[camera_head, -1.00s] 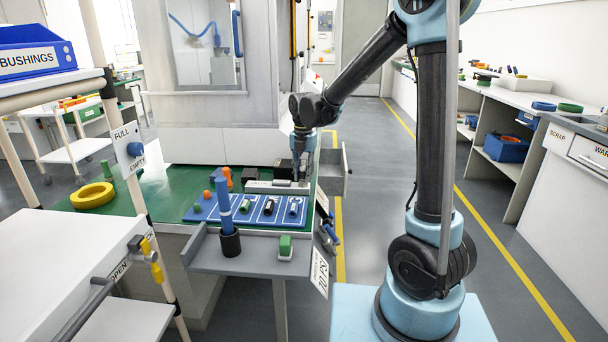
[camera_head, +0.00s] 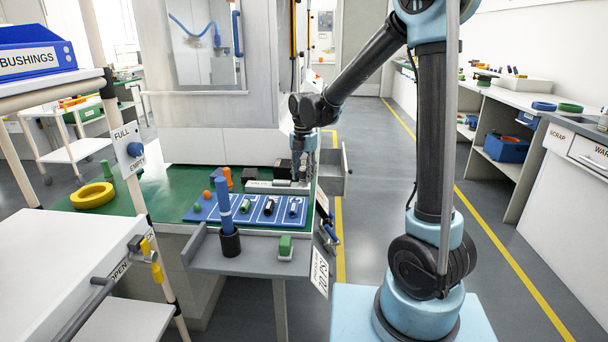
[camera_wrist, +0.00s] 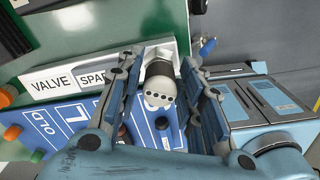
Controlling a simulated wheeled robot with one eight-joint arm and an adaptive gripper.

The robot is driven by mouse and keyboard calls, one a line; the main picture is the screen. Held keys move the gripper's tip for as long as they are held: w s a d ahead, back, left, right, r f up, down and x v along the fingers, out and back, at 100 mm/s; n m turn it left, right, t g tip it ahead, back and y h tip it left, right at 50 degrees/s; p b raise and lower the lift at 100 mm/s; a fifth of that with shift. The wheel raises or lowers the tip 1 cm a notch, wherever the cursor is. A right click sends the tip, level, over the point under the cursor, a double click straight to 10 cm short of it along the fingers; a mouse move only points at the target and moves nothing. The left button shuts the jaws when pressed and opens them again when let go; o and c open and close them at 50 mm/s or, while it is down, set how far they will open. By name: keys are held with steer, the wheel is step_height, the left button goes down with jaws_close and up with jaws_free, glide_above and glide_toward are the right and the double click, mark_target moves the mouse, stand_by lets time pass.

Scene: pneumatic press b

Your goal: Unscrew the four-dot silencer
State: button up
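The four-dot silencer (camera_wrist: 160,88) shows in the wrist view as a pale grey round-ended part with a row of dark dots on its face. It stands between the two fingers of my gripper (camera_wrist: 164,62). The fingers lie on either side of it, with a narrow gap visible at the left; contact on the right is hard to tell. In the head view my gripper (camera_head: 302,172) points down at the right end of the green bench, by the grey valve block (camera_head: 272,186). The silencer cannot be made out there. The block carries VALVE and SPARE labels in the wrist view.
A blue board (camera_head: 232,216) with small cylindrical parts and coloured knobs lies in front of the block. A black cup (camera_head: 230,243) holding a blue-handled tool and a green block (camera_head: 285,243) stand on the grey shelf.

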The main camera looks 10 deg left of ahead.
steer(key=shift+m, duration=0.8)
steer(key=shift+m, duration=0.8)
steer(key=shift+m, duration=0.9)
steer(key=shift+m, duration=0.9)
steer(key=shift+m, duration=0.8)
